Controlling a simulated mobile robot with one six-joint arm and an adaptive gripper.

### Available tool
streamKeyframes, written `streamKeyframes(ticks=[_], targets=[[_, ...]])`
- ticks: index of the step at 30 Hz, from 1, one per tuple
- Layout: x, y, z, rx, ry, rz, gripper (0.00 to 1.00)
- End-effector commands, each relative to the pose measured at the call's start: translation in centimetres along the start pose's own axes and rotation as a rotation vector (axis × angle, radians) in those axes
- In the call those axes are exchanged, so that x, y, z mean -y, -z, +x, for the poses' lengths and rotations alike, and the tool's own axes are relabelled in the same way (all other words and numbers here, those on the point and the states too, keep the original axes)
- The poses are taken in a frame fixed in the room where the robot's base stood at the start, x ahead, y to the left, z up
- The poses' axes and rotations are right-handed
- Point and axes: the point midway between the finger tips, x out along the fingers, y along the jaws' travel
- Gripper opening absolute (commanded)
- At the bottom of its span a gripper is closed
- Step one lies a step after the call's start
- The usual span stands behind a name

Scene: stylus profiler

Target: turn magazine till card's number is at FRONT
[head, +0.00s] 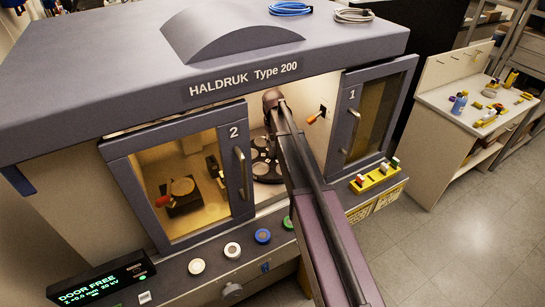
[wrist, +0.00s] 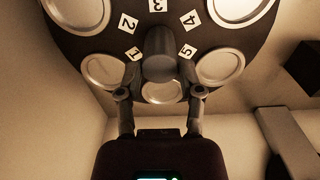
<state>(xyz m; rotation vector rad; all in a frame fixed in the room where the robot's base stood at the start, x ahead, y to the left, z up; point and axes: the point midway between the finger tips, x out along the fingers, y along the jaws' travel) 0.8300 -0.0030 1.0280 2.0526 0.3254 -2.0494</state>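The magazine is a dark disc (wrist: 100,28) in the wrist view, with silvery round pockets around its rim and white number labels 1 to 5. A grey central knob (wrist: 159,58) stands out of it. My gripper (wrist: 160,93) is open. Its two fingers are either side of the knob's near end, with a clear gap on both sides. A smaller round pocket (wrist: 162,92) shows between the fingers. In the head view the magazine (head: 264,163) is partly hidden behind my arm, inside the cabinet opening. I see no card and no FRONT mark.
Door 2 (head: 247,185) is left of the opening and door 1 (head: 349,120) right of it. A sill (head: 220,262) with coloured round buttons and a yellow rack (head: 374,178) runs below. A display (head: 103,284) reads DOOR FREE. A side bench (head: 465,85) stands at right; the floor there is clear.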

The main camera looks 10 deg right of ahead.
Motion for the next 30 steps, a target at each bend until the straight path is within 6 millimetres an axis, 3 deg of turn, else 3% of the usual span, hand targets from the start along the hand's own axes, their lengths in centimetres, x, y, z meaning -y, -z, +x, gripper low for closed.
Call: streamKeyframes(ticks=[11, 30], targets=[[0.04, -0.08, 0.04, 0.002, 0.001, 0.058, 0.0], [0.04, -0.16, 0.06, 0.004, 0.001, 0.521, 0.0]])
